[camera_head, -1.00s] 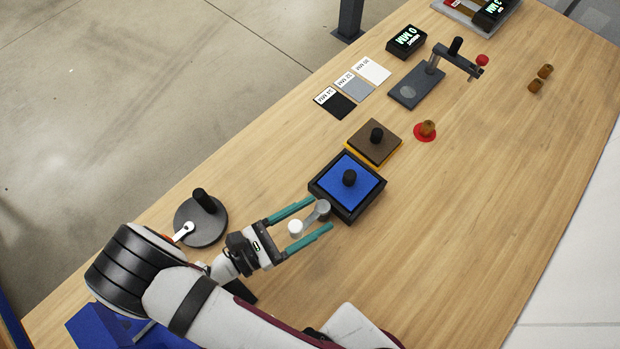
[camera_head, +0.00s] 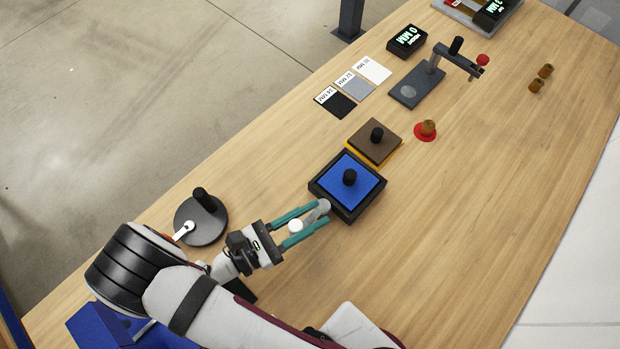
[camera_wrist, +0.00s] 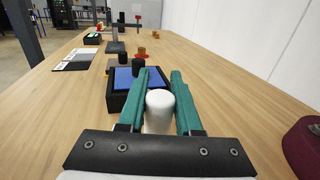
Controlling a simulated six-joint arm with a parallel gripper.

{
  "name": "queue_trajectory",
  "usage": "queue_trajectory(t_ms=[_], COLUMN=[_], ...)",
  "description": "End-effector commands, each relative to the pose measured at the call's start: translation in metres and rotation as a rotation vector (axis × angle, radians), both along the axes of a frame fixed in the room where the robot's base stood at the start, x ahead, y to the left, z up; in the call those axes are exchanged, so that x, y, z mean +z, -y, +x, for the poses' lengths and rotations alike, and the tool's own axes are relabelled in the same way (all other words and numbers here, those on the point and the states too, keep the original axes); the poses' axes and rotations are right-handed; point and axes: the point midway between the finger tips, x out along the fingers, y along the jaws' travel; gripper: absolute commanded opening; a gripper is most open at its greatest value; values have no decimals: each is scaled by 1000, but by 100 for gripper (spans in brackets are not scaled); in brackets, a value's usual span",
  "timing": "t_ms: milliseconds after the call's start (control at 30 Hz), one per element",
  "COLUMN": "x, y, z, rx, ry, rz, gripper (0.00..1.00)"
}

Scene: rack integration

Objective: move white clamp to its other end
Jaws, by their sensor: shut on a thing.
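The white clamp shows as a white round post (camera_head: 295,226) between the fingers of my gripper (camera_head: 323,211), with a grey rounded part (camera_head: 322,206) by the fingertips. In the wrist view the white post (camera_wrist: 159,108) stands upright between the two teal fingers (camera_wrist: 160,76) and hides what lies behind it. The exact contact point on the clamp is not clear.
A dark disc (camera_head: 202,228) with a black knob and white lever is left of my gripper. A brown block (camera_head: 373,141) stands beyond the tray. A red disc (camera_head: 419,134), several cards and a grey stand (camera_head: 415,88) lie farther off.

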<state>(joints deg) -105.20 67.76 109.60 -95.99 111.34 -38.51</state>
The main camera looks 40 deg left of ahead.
Motion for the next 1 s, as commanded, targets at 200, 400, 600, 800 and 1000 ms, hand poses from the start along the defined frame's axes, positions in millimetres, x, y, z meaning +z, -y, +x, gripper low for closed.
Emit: queue_trajectory(t_ms=[200,400,600,800,1000], x=[0,0,0,0,-1], y=[0,0,0,-2,-14], z=[0,0,0,0,0], rx=[-1,-1,-1,-34,-271], ry=[0,0,0,3,3], rz=[0,0,0,4,6], gripper=[0,0,0,0,0])
